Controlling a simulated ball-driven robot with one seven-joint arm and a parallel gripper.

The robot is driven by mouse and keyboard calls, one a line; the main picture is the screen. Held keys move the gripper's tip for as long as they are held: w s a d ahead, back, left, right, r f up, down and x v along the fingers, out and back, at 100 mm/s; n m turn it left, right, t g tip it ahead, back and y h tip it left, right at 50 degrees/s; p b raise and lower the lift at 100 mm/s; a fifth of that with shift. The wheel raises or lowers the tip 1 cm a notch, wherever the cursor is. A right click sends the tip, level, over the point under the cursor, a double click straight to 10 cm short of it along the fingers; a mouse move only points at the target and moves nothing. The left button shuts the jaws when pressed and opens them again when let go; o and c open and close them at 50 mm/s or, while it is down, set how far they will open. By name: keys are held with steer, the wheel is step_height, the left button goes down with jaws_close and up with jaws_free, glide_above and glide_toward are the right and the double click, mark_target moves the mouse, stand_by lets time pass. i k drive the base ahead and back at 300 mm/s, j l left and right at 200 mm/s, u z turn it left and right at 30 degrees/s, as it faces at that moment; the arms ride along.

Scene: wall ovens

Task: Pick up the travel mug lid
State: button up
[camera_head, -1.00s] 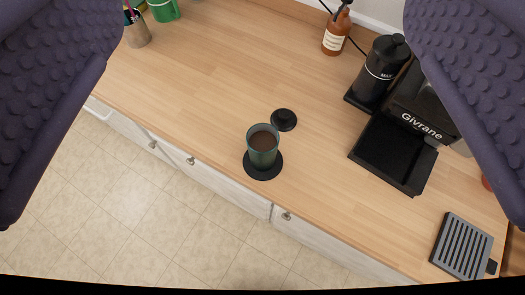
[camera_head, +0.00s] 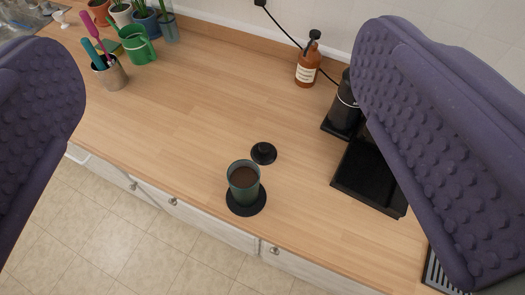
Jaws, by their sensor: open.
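The travel mug lid (camera_head: 264,152) is a small black disc with a raised knob. It lies on the wooden counter just behind a green travel mug (camera_head: 244,183). The mug stands upright and uncovered, with dark brown liquid inside, on a round black coaster (camera_head: 247,207). My gripper (camera_head: 240,165) shows as two purple, bumpy fingers at the left and right edges of the view. They are wide open with nothing between them, and the lid lies farther off, between them in the picture.
A black coffee machine (camera_head: 368,180) stands right of the lid, partly hidden by my right finger. A brown soap bottle (camera_head: 308,65) stands at the back. A utensil cup (camera_head: 112,74) and green watering can (camera_head: 138,45) are at back left. The counter left of the lid is clear.

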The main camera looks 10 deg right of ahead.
mark_target(262, 153)
steer(key=i+j, duration=0.7)
steer(key=i, duration=0.25)
steer(key=z, duration=0.4)
steer(key=i+j+z, duration=0.1)
steer(key=z, duration=0.25)
steer(key=j+z, duration=0.1)
steer(key=z, duration=0.7)
steer(key=i+j, duration=0.05)
steer(key=j, duration=0.05)
